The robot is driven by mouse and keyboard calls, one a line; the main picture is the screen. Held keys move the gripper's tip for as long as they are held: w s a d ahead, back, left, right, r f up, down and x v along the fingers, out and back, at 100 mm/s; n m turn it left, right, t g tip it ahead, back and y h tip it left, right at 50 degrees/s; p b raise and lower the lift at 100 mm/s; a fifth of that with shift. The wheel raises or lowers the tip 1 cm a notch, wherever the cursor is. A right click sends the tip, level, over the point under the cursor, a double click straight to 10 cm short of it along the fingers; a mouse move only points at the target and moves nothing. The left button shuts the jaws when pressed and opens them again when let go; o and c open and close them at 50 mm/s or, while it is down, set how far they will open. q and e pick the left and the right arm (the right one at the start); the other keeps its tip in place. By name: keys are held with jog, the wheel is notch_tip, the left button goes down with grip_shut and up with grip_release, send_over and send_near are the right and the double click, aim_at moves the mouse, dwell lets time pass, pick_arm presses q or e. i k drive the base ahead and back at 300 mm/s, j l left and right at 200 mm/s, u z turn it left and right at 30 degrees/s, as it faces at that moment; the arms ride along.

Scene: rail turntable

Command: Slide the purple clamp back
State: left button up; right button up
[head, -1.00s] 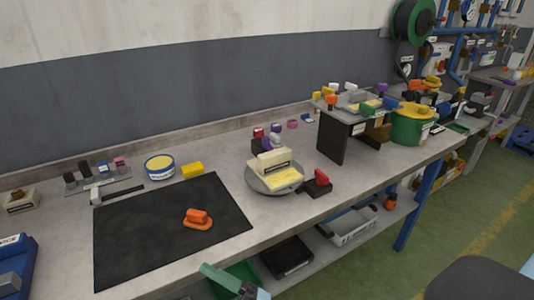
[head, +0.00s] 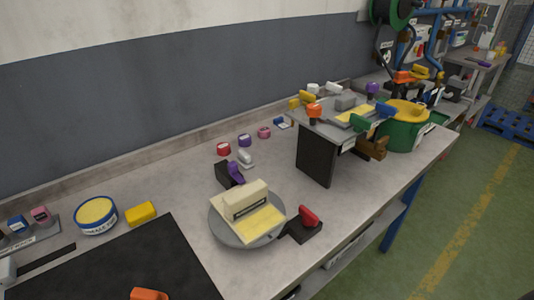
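A purple clamp (head: 236,174) with a dark base stands just behind the grey round turntable (head: 272,236). A pale block (head: 245,197) with a dark label strip and a yellow pad (head: 256,223) sit on the turntable. The purple clamp looks close to the turntable's back rim; I cannot tell if it touches the block. A red clamp (head: 308,216) on a black base stands at the turntable's right side. Neither of my grippers is in view.
A raised stand (head: 316,155) holding several coloured parts is to the right, with a green pot (head: 401,137) beyond. Red (head: 223,149), purple (head: 245,140) and pink (head: 264,132) round pieces lie behind the clamp. A black mat (head: 130,265) covers the front left. Bench between turntable and stand is clear.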

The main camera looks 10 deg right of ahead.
aim_at(233, 167)
jog(key=i+z, duration=0.2)
jog(key=l+u, duration=0.3)
jog(key=l, duration=0.5)
jog(key=l+u, duration=0.25)
jog(key=l, duration=0.55)
jog(key=l+u, duration=0.3)
jog(key=l, duration=0.45)
jog(key=k, duration=0.05)
